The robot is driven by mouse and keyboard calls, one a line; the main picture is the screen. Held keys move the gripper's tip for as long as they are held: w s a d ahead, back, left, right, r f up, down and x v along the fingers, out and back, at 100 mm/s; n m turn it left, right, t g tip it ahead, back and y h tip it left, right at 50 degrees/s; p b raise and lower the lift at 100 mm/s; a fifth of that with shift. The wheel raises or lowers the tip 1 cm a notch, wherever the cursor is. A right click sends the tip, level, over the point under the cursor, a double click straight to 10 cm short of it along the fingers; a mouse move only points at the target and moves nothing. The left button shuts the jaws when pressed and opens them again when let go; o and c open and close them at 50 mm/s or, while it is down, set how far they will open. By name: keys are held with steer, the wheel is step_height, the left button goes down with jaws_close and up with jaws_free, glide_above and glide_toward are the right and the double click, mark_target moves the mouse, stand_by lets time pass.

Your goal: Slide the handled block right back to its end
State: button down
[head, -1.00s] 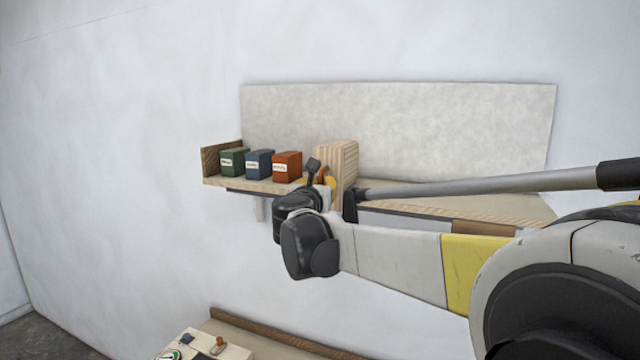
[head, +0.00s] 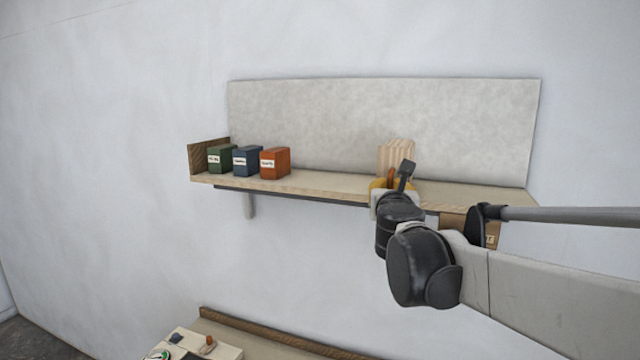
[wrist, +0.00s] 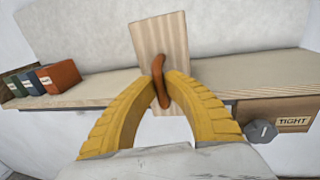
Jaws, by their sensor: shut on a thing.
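The handled block (head: 396,153) is a pale striped wooden block standing on the wall shelf (head: 330,185), right of its middle and well apart from the coloured boxes. In the wrist view the block (wrist: 150,36) looks slightly tilted, with a brown-orange handle (wrist: 158,68) on its near face. My gripper (wrist: 160,88) has its yellow fingers shut on that handle. In the head view my wrist hides the handle's lower part and the block's foot.
Green (head: 220,158), blue (head: 246,161) and orange-red (head: 275,163) labelled boxes stand at the shelf's left end, beside a wooden end board (head: 208,155). Bare shelf lies between them and the block. A box marked TIGHT (wrist: 293,121) hangs below the shelf, with a grey knob (wrist: 262,132).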

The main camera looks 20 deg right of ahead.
steer(key=shift+d, duration=0.1)
stand_by(0.3)
steer(key=c, duration=1.5)
jaws_free()
steer(key=shift+s, duration=0.1)
steer(key=shift+o, duration=0.2)
steer(key=shift+d, duration=0.2)
steer(key=shift+a, duration=0.2)
steer(key=shift+s+a, duration=0.1)
steer(key=shift+s, duration=0.2)
steer(key=v, duration=1.1)
steer(key=shift+s, duration=0.25)
